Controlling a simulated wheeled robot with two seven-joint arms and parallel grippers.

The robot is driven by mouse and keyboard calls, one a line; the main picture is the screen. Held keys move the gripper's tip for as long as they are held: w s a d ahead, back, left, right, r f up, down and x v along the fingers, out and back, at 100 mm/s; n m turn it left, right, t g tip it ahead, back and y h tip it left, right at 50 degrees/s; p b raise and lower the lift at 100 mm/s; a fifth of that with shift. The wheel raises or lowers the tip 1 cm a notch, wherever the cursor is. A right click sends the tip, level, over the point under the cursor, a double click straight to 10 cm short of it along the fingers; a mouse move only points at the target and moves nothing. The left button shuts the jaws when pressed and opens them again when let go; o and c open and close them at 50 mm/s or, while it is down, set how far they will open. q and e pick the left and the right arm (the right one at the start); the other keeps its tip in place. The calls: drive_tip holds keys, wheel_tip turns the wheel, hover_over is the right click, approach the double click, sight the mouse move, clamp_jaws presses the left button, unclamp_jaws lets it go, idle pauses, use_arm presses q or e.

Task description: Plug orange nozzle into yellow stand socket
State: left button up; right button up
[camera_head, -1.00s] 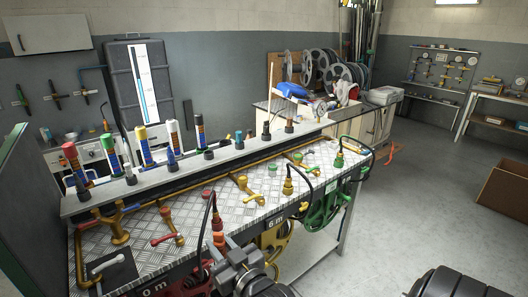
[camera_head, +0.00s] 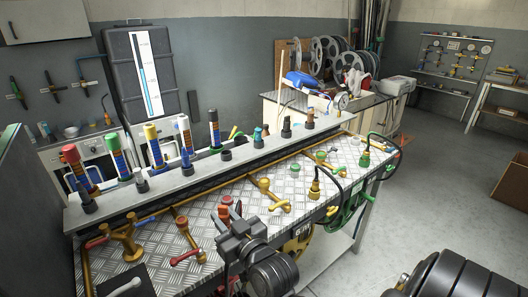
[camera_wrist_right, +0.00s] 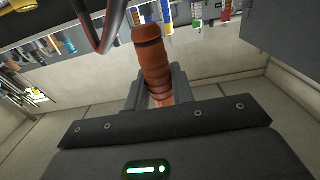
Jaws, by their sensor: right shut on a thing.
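My right gripper (camera_head: 233,225) is over the front edge of the metal bench, shut on the orange nozzle (camera_head: 226,213). In the right wrist view the nozzle (camera_wrist_right: 152,60) is a ribbed orange-brown cylinder with a dark band, pointing out from between the jaws (camera_wrist_right: 160,98). A yellow-capped post (camera_head: 153,140) stands on the grey ledge at the back of the bench, in a row with red, green, white and black ones. Dark round sockets stand along that ledge, one near the yellow post (camera_head: 141,180). I cannot tell which is the yellow stand's socket. The nozzle is apart from them. My left gripper is out of view.
Yellow pipes and valves (camera_head: 265,185) rise from the checkered bench top (camera_head: 215,200). Hoses with brass fittings (camera_head: 314,190) stand at the right, with a green hose reel (camera_head: 345,210) below. A dark hose passes close to the nozzle in the wrist view.

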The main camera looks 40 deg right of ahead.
drive_tip(key=w+d+r+h+b, duration=0.1)
drive_tip(key=w+d+r+b, duration=0.1)
drive_tip(key=w+d, duration=0.7)
use_arm(q)
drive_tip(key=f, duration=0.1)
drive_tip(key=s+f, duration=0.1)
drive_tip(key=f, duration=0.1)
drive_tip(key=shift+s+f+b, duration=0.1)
drive_tip(key=shift+b, duration=0.3)
use_arm(e)
drive_tip(key=w+d+f+m+h, duration=0.1)
drive_tip(key=w+d, duration=0.4)
drive_tip(key=d, duration=0.4)
drive_tip(key=w+d+f+m+h, duration=0.1)
drive_tip(key=w+d, duration=0.4)
drive_tip(key=d, duration=0.5)
drive_tip(key=shift+w+d+f+m+g+h, duration=0.15)
drive_tip(key=shift+w+f+m+g+h, duration=0.15)
drive_tip(key=shift+m+h, duration=0.35)
drive_tip(key=shift+s+f+b, duration=0.15)
drive_tip(key=shift+f+b, duration=1.1)
drive_tip(key=shift+f, duration=1.65)
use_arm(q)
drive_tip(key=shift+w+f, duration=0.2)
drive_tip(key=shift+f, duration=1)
